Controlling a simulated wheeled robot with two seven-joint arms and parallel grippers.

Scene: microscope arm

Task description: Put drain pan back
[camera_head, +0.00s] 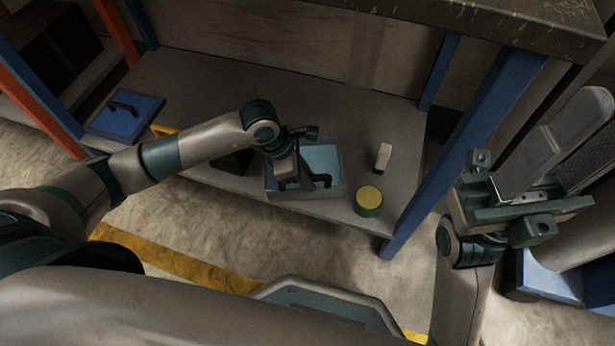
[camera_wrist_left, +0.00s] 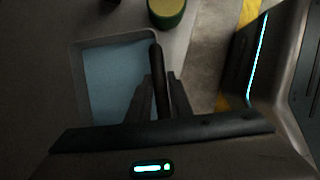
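The drain pan (camera_head: 335,160) is a shallow grey tray with a pale blue inside, near the front edge of the low shelf. In the left wrist view its blue floor (camera_wrist_left: 105,75) shows, with a dark bar handle (camera_wrist_left: 157,80) along one side. My left gripper (camera_head: 297,178) is low over the pan. Its fingers (camera_wrist_left: 158,95) lie close on both sides of the handle and appear shut on it. The fingers hide part of the handle. My right gripper (camera_head: 555,150) is raised at the right, away from the pan; its finger gap is unclear.
A green can with a yellow top (camera_head: 368,198) and a small pale block (camera_head: 383,157) stand right of the pan. A blue plate with a black handle (camera_head: 125,115) lies at the shelf's left. Blue posts (camera_head: 460,145) and an upper shelf (camera_head: 480,22) bound the space.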

